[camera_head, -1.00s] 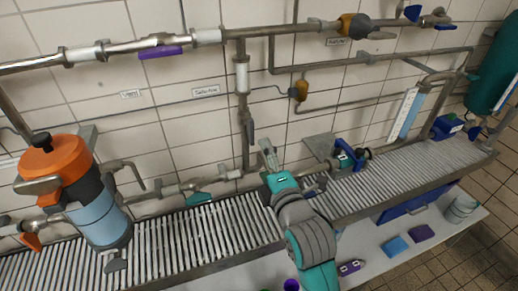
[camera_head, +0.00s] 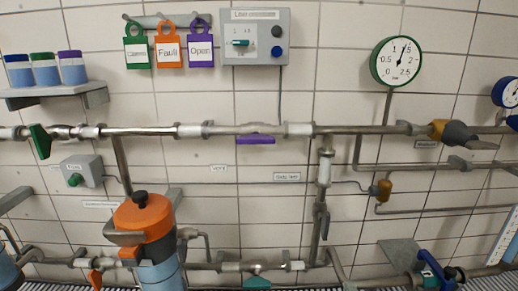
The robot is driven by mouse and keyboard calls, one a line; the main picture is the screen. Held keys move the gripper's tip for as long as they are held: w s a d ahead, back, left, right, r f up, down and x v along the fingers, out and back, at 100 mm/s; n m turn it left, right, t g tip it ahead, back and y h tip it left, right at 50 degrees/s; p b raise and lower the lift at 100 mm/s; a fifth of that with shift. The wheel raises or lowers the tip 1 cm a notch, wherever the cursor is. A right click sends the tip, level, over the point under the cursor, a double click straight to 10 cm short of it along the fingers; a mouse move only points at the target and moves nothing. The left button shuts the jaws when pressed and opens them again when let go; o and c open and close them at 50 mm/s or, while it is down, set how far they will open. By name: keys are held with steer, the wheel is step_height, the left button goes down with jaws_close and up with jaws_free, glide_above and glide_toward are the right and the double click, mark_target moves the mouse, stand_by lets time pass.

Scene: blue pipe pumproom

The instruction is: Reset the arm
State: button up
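My gripper does not show clearly in the head view. A short slanted grey piece (camera_head: 338,268) shows at the bottom edge, right of the vertical pipe, and I cannot tell it from pipework. Nothing held by my gripper can be seen.
A tiled wall carries a long pipe (camera_head: 375,129) with a purple-handled valve (camera_head: 256,139). An orange-topped pump (camera_head: 143,220) stands at lower left. A shelf (camera_head: 50,100) holds cups; tags (camera_head: 167,50), a control box (camera_head: 255,37) and a gauge (camera_head: 397,61) hang above.

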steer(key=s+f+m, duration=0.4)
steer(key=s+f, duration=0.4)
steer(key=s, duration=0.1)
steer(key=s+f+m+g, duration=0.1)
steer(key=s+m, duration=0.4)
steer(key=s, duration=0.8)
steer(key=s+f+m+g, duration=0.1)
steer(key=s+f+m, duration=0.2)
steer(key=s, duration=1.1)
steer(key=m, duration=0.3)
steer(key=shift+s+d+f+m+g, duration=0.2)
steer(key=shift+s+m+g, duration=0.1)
